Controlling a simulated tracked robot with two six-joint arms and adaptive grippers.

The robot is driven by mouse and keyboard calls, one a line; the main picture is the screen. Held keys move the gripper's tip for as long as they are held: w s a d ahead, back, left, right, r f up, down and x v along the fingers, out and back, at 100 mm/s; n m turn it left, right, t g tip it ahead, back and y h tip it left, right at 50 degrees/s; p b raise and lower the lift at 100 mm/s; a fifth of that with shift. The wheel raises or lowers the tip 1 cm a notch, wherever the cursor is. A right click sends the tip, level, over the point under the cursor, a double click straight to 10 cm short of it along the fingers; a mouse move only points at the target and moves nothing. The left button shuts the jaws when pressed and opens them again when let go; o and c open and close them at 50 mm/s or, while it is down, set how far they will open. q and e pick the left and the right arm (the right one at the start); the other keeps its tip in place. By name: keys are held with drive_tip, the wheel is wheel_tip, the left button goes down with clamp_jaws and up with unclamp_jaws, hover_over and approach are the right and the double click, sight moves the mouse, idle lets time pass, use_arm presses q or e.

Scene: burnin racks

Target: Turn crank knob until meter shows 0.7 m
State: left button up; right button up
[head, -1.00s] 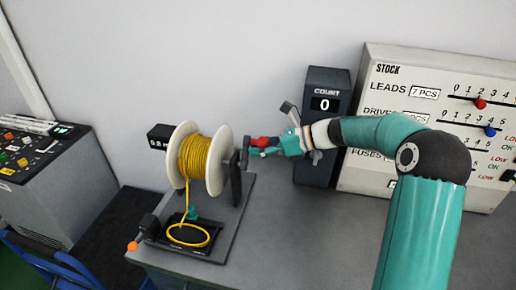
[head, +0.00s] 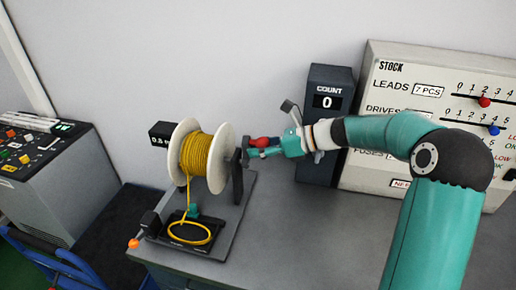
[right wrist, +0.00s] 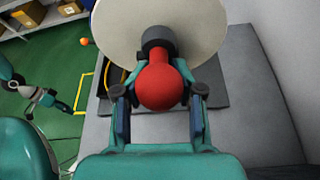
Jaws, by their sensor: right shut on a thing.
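The crank knob is a red ball (head: 263,142) on the right side of a cable reel (head: 219,160). My right gripper (head: 255,148) is shut on this knob. In the right wrist view the red knob (right wrist: 162,87) sits between the two fingers, with the dark crank hub behind it. The meter (head: 160,135) is a small black display behind the reel's left side; it seems to read 0.5 m, partly covered by the reel. Yellow cable (head: 194,155) is wound on the reel. At the left of the right wrist view, what looks like my left gripper (right wrist: 42,97) is small and unclear.
Yellow cable lies coiled on a black tray (head: 190,242) before the reel. An orange-tipped lever (head: 134,243) stands at its left. A counter (head: 327,102) reading 0 and a stock board (head: 400,70) stand behind my right arm. The grey bench (head: 290,235) is clear in front.

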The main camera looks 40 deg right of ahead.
drive_tip(key=shift+s+a+f+b, duration=0.1)
drive_tip(key=shift+s+a+b, duration=0.25)
drive_tip(key=shift+s+a, duration=0.05)
clamp_jaws()
unclamp_jaws()
drive_tip(key=shift+s+a, duration=0.5)
drive_tip(key=shift+a, duration=0.1)
drive_tip(key=shift+f+b, duration=0.1)
drive_tip(key=shift+b, duration=0.2)
drive_tip(key=shift+o, duration=0.2)
drive_tip(key=shift+s+a+f+b, duration=0.4)
drive_tip(key=shift+s+a+b, duration=0.1)
drive_tip(key=shift+s+a+f+b, duration=0.25)
drive_tip(key=shift+s+a+b, duration=0.1)
drive_tip(key=shift+s, duration=0.05)
drive_tip(key=shift+s+a, duration=0.15)
